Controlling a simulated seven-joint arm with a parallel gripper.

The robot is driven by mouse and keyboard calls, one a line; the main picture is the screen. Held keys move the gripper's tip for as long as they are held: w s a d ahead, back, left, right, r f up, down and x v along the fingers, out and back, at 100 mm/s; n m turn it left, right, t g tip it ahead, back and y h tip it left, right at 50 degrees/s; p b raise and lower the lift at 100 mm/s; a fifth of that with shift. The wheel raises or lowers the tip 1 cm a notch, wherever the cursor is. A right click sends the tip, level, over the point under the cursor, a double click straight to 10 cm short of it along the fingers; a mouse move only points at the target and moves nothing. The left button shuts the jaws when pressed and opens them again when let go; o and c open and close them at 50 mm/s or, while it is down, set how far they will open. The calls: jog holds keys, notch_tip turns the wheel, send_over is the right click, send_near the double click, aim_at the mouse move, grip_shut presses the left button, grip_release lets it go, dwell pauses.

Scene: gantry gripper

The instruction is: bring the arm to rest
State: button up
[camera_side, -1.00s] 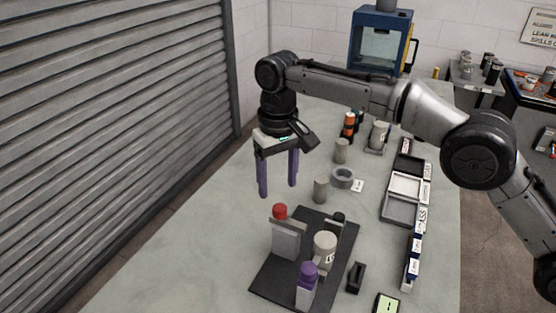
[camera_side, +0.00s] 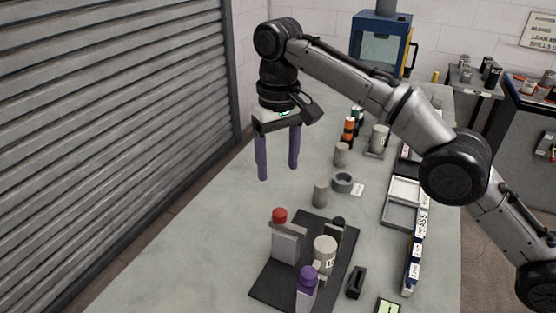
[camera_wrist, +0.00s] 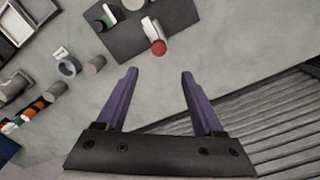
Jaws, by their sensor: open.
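My gripper (camera_side: 277,172) hangs in the air above the back left part of the grey table (camera_side: 200,235), its two purple fingers pointing down. It is open, with nothing between the fingers. In the wrist view my gripper (camera_wrist: 158,73) also shows wide apart and empty, with bare table and part of the shutter beyond it.
A dark mat (camera_side: 270,288) at the front holds a red-topped block (camera_side: 286,245), a white jar (camera_side: 325,250) and a purple-capped bottle (camera_side: 307,282). A grey cylinder (camera_side: 320,194) and a ring (camera_side: 342,182) stand behind. Trays (camera_side: 398,205) line the right. A ribbed shutter (camera_side: 110,130) is left.

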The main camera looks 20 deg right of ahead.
dwell(0.7)
jog(key=s+d+r+m+t, duration=0.1)
jog(key=d+r+m+t, duration=0.1)
jog(key=d+r, duration=1.05)
jog(key=s+d+r+m+t, duration=0.1)
jog(key=s+d+r, duration=0.3)
jog(key=s+d, duration=0.35)
jog(key=s+d+r+t, duration=0.1)
jog(key=s+d+r, duration=0.3)
jog(key=s+d, duration=0.35)
jog(key=s+d+f, duration=0.3)
jog(key=s+f, duration=0.1)
jog(key=s, duration=0.5)
jog(key=s+d+f, duration=0.1)
jog(key=s+f, duration=0.3)
jog(key=f, duration=0.4)
jog(key=s+d+f+t, duration=0.1)
jog(key=s+f, duration=0.3)
jog(key=f, duration=0.4)
jog(key=shift+f+n+t, duration=0.3)
jog(key=shift+f+n, duration=0.05)
jog(key=shift+n, duration=0.05)
